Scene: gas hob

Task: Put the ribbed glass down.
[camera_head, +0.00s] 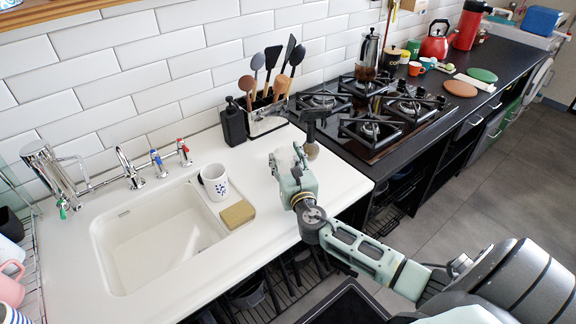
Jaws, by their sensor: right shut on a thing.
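My right gripper (286,160) is over the white worktop (245,165), to the right of the sink and near the worktop's right end. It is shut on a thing. A pale, clear-looking shape at its fingers seems to be the ribbed glass, but the gripper mostly hides it and I cannot make out ribs. I cannot tell whether its base touches the worktop. My left gripper is not in view.
A brown and dark mill-like object (311,149) stands close right of the gripper. Behind are a utensil holder (266,120) and a dark bottle (233,124). A patterned mug (214,182) and sponge (238,214) sit by the sink (150,240). The gas hob (378,112) is right.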

